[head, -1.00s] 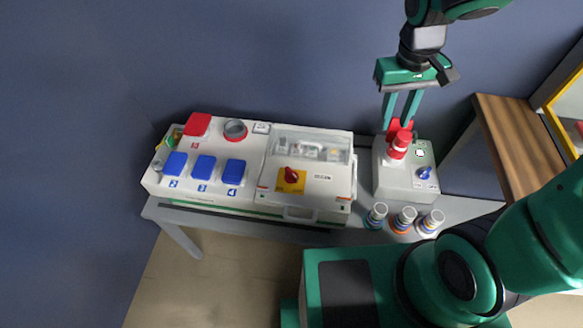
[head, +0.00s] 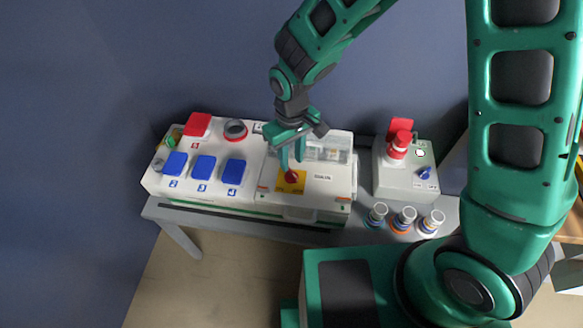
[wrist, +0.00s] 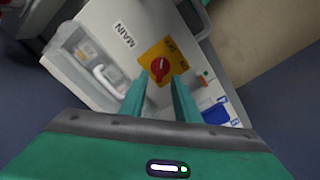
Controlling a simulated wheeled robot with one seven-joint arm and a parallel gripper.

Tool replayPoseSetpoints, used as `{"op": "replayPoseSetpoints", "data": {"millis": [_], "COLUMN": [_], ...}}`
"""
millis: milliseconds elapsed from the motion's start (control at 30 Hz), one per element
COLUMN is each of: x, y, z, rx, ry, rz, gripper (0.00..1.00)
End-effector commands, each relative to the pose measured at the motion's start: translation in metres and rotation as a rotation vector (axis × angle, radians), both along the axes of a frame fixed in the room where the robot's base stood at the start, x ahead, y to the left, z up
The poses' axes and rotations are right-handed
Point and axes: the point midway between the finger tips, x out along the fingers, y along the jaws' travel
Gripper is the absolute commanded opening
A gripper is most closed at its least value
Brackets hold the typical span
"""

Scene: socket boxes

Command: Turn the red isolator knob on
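The red isolator knob (head: 292,176) sits on a yellow plate (head: 286,188) on the front of the grey-white socket box. In the wrist view the knob (wrist: 160,66) lies just beyond my fingertips, near the middle of its yellow plate (wrist: 168,52). My gripper (head: 292,165) is above the knob and points down at it. It also shows in the wrist view (wrist: 159,80), with its two green fingers apart and nothing held between them. The fingertips appear to flank the knob's near side; I cannot tell whether they touch it.
Blue socket lids (head: 204,168) and a red lid (head: 198,124) are left of the knob. A clear cover (head: 328,149) is behind it. A smaller box (head: 405,180) with a red plug (head: 399,145) and several plugs (head: 403,220) stand to the right.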

Motion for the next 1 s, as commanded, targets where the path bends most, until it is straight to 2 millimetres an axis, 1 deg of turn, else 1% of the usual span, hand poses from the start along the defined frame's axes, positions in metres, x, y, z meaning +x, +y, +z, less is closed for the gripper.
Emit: {"op": "replayPoseSetpoints", "data": {"millis": [33, 100, 200, 333, 500, 767, 800, 867, 900, 933, 1000], "x": [-0.001, -0.001, -0.001, -0.001, 0.000, 0.000, 0.000, 0.000, 0.000, 0.000, 0.000], "y": [-0.001, -0.001, -0.001, 0.000, 0.000, 0.000, 0.000, 0.000, 0.000, 0.000, -0.001], "z": [-0.010, -0.022, -0.035, -0.048, -0.055, -0.056, -0.056, -0.056, -0.056, -0.056, -0.056], "rx": [-0.004, -0.004, -0.002, -0.001, -0.001, 0.000, 0.000, 0.000, 0.000, 0.000, -0.001], "ry": [0.004, 0.004, 0.003, 0.002, 0.001, 0.000, 0.000, 0.000, 0.000, 0.000, -0.001], "rz": [0.000, 0.000, 0.000, 0.000, 0.000, 0.000, 0.000, 0.000, 0.000, 0.000, -0.001], "gripper": [0.29, 0.29, 0.29, 0.29, 0.29, 0.29, 0.27, 0.12, 0.03, 0.00, 0.00]}}
